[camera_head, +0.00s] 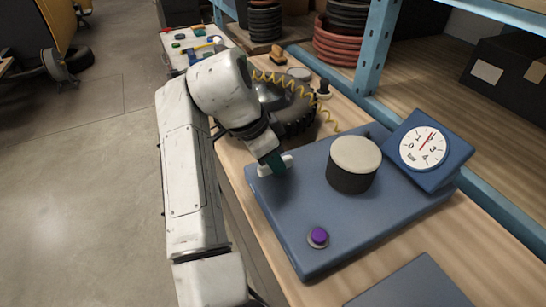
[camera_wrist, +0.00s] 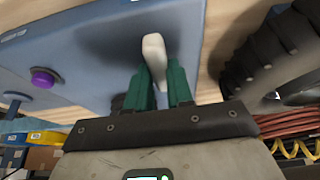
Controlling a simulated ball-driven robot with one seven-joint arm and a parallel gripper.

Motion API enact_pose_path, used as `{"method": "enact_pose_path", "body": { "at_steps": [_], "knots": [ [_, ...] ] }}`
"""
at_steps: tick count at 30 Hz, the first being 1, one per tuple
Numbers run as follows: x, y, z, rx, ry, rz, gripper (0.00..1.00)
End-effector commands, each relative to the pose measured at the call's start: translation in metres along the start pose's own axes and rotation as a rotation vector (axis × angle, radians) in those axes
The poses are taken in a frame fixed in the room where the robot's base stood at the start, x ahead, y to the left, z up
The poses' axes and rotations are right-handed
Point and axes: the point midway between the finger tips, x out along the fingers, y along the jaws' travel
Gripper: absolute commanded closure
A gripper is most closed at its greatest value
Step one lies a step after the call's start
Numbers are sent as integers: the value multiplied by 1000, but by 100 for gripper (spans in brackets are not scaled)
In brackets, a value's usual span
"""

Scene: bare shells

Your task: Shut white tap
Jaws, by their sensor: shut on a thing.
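The white tap (camera_head: 289,162) sits at the far left corner of a blue panel box (camera_head: 290,226). In the wrist view the tap handle (camera_wrist: 154,50) is a pale, rounded bar between my fingers. My gripper (camera_head: 274,163) has green fingers and is shut on the tap handle; it also shows in the wrist view (camera_wrist: 160,85). The tap's base is hidden. A round gauge (camera_head: 422,149) on the box has a red needle pointing up and slightly right, between 1 and 3.
The box also carries a dark knob with a cream top (camera_head: 354,164) and a purple button (camera_head: 318,236). A black tyre (camera_head: 298,115) and yellow coiled hose (camera_head: 290,82) lie behind my gripper. A blue shelf post (camera_head: 375,47) stands at the back right.

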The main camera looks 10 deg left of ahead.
Motion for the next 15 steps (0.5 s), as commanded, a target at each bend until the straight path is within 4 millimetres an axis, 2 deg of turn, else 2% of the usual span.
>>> {"method": "enact_pose_path", "body": {
  "at_steps": [4, 5, 12, 15],
  "knots": [
    [-1, 0, 0, 2, -1, -2, 100],
    [-1, 0, 0, 2, -1, -2, 78],
    [0, 0, 0, 1, -1, -2, 55],
    [0, 0, 0, 1, -1, -1, 53]
  ]
}}
